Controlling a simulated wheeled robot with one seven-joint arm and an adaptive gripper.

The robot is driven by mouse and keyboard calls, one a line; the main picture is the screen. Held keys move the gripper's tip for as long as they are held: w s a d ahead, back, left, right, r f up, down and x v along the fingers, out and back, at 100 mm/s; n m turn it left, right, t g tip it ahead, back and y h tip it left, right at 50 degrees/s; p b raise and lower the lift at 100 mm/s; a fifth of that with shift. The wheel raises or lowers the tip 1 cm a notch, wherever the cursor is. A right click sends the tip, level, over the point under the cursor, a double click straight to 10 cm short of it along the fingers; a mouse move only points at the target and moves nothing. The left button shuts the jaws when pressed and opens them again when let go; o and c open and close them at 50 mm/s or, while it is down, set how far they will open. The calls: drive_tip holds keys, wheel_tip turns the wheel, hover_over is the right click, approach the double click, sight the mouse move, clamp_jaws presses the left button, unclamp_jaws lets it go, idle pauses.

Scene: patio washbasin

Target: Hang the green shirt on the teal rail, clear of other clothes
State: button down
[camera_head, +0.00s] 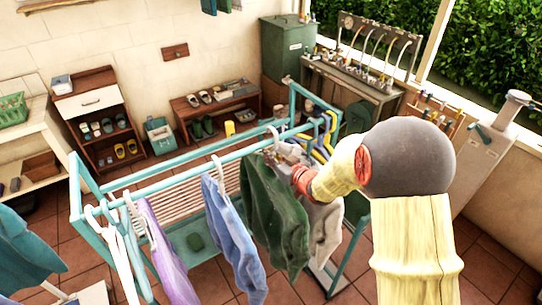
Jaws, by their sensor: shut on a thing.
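The green shirt (268,218) hangs upright below my gripper (283,158), at the right part of the teal rail (180,172). My gripper is shut at the top of the shirt, on its hanger as far as I can see; my wrist partly hides the grip. A pale hook shows at the rail above the shirt, but I cannot tell if it rests on it. A blue shirt (235,238) hangs to the left with a gap at the top. A light grey garment (326,228) hangs close on the right, partly behind the green shirt.
A purple garment (168,255) and white hangers (122,250) hang at the rail's left. Yellow and blue hangers (325,135) hang on the right. A teal garment (25,250) is at the left edge. Shelves and a bench (215,103) stand behind.

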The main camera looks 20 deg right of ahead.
drive_tip(key=shift+f+b, duration=1.1)
drive_tip(key=shift+f, duration=0.15)
drive_tip(key=c, duration=1.9)
unclamp_jaws()
drive_tip(key=shift+o, duration=0.5)
drive_tip(key=shift+f, duration=0.1)
drive_tip(key=shift+s+d+p, duration=0.15)
drive_tip(key=shift+s+d, duration=0.45)
drive_tip(key=shift+s, duration=1.3)
drive_tip(key=shift+s+d+p, duration=0.2)
drive_tip(key=shift+s+d, duration=0.45)
drive_tip(key=shift+s, duration=1.3)
drive_tip(key=shift+s+d+p, duration=0.15)
drive_tip(key=shift+s+d, duration=0.45)
drive_tip(key=shift+s, duration=1.3)
drive_tip(key=shift+w+d, duration=0.1)
